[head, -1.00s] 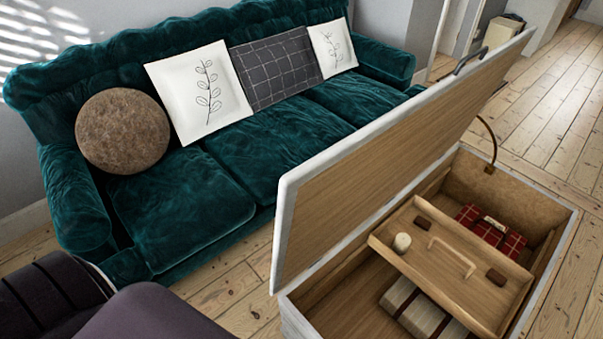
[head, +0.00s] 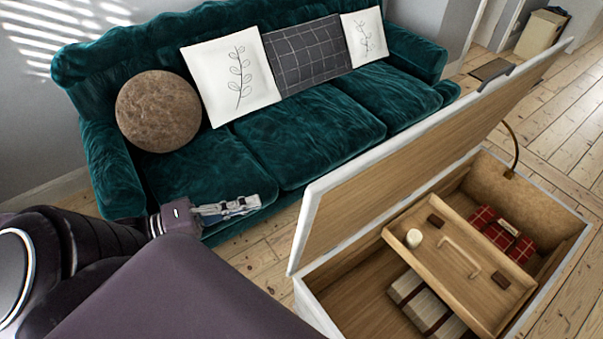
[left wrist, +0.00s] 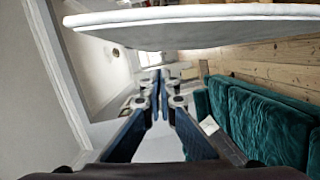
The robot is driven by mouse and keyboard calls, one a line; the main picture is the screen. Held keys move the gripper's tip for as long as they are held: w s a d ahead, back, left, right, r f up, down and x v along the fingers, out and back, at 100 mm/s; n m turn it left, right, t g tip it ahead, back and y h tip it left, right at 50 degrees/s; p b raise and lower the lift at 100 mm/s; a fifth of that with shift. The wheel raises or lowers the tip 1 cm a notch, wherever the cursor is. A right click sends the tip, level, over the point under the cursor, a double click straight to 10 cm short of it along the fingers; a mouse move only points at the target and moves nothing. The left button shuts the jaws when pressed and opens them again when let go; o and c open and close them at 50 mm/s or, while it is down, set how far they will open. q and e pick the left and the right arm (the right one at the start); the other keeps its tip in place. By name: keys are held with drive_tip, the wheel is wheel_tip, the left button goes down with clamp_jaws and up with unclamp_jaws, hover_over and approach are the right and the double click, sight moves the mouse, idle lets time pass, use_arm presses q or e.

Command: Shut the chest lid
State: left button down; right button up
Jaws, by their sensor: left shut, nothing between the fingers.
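The chest (head: 312,308) stands at the lower right in the head view. Its lid (head: 400,170) is raised and tilted open, with a wooden inner face and a pale edge. A dark handle (head: 525,68) sits on the lid's upper edge. My left gripper (head: 254,203) is shut and empty, in front of the sofa and left of the lid, apart from it. In the left wrist view the shut fingers (left wrist: 159,80) point away, and a pale panel, apparently the lid (left wrist: 200,28), spans the top. My right gripper is out of view.
Inside the chest are a wooden tray (head: 456,272) with a white candle (head: 413,238), red plaid items (head: 500,231) and a pale folded bundle (head: 425,300). A curved stay (head: 514,148) stands at the far end. A green sofa (head: 300,128) runs behind the lid.

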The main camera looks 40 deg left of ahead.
use_arm(q)
drive_tip(key=w+d+b, duration=0.6)
drive_tip(key=w+d, duration=0.1)
drive_tip(key=d, duration=0.2)
drive_tip(key=shift+d+f, duration=0.2)
drive_tip(key=shift+f, duration=0.2)
drive_tip(key=shift+d, duration=0.1)
